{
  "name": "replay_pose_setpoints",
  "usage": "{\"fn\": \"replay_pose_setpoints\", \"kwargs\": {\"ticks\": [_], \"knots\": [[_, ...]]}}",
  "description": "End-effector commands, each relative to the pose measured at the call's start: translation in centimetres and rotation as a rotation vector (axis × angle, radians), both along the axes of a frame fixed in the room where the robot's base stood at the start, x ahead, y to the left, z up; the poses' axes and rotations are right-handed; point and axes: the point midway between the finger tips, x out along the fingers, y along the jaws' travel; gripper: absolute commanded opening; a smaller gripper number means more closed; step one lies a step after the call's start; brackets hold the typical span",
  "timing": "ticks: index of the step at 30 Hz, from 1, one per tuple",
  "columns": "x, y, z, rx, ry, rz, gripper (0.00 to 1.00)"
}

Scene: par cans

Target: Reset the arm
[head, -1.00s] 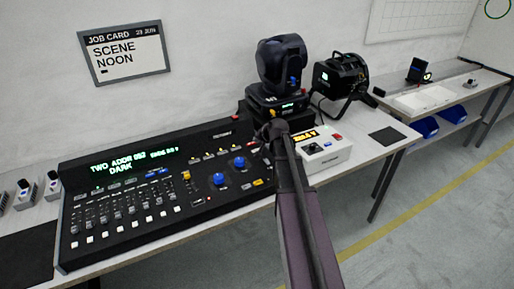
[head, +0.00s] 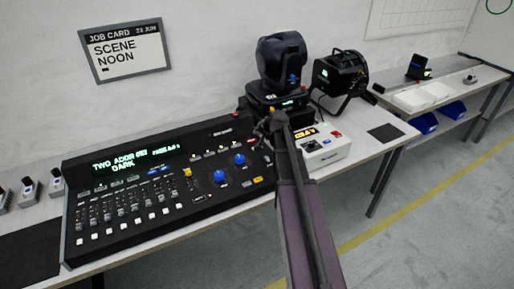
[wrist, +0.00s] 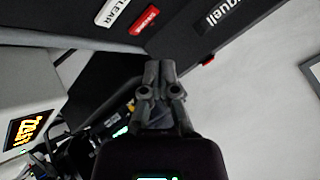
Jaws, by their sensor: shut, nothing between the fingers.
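My gripper (head: 262,132) is shut and empty. In the head view it is over the right end of the black lighting console (head: 222,178), in front of the moving-head light (head: 283,62). In the wrist view my gripper (wrist: 158,68) has its fingers together, close to the console's edge with a white CLEAR button (wrist: 120,13) and a red button (wrist: 145,20). I cannot tell whether it touches the console. The console display (head: 122,162) reads TWO ADDR and DARK. My arm hides part of the console's right side.
A white box with an amber display (head: 322,150) stands right of my arm. A black par can (head: 340,75) stands behind it. A job card (head: 126,50) on the wall reads SCENE NOON. Open floor (head: 440,200) lies in front.

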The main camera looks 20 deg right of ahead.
Motion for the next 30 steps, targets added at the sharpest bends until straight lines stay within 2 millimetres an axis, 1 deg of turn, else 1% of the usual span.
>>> {"fn": "replay_pose_setpoints", "kwargs": {"ticks": [7,10,14,16,20,21,23,24,26,27,29,30], "knots": [[0.0,0.0,0.0,0.0,0.001,0.001,0.0],[-0.3,0.6,0.0,-0.003,0.009,0.011,0.0],[-1.3,2.6,-0.3,-0.018,0.046,0.051,0.0],[-2.4,4.3,-0.5,-0.033,0.081,0.087,0.0],[-5.3,8.4,-1.0,-0.073,0.173,0.18,0.0],[-6.4,9.8,-1.2,-0.089,0.208,0.212,0.0],[-8.2,11.8,-1.5,-0.114,0.262,0.263,0.0],[-9.6,13.2,-1.6,-0.132,0.3,0.298,0.0],[-11.6,15.0,-1.8,-0.161,0.357,0.348,0.0],[-13.0,16.2,-1.9,-0.181,0.395,0.381,0.0],[-15.2,17.7,-2.0,-0.209,0.453,0.427,0.0],[-16.6,18.6,-2.1,-0.229,0.491,0.456,0.0]]}}
